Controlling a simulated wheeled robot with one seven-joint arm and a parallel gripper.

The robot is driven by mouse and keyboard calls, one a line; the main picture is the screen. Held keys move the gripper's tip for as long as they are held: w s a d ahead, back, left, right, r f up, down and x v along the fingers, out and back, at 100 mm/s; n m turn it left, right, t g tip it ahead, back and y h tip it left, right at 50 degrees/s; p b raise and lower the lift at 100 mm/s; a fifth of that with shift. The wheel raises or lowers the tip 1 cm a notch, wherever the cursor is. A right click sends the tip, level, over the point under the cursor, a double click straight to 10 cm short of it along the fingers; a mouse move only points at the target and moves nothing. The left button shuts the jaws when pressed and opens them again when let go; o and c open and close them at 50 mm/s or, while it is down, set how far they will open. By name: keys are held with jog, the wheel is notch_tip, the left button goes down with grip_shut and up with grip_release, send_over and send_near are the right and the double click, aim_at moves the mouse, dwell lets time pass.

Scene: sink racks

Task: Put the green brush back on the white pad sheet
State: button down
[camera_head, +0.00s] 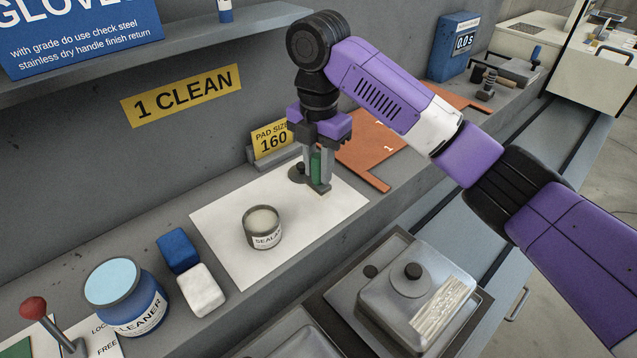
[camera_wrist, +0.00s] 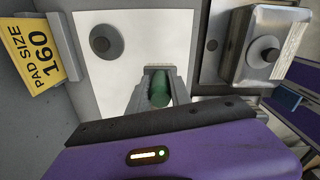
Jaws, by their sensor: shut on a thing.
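My gripper (camera_head: 319,186) points down over the far right part of the white pad sheet (camera_head: 215,222). It is shut on the green brush (camera_head: 316,162), of which only a green strip shows between the fingers. In the wrist view the brush (camera_wrist: 160,88) is a dark green rounded shape between the fingers, with the white sheet (camera_wrist: 150,25) around and beyond it. The brush's lower end is hidden, so I cannot tell whether it touches the sheet.
A sealant tin (camera_head: 263,228) stands on the sheet. A dark round piece with a knob (camera_head: 297,173) is close beside my gripper. The yellow pad size sign (camera_head: 272,141) stands behind, an orange board (camera_head: 372,150) to the right. A lidded metal box (camera_head: 415,292) is in front.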

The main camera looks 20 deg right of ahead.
aim_at(319, 184)
jog(key=shift+f, duration=2.2)
jog(key=c, duration=1.2)
grip_release()
notch_tip(319, 184, up, 12)
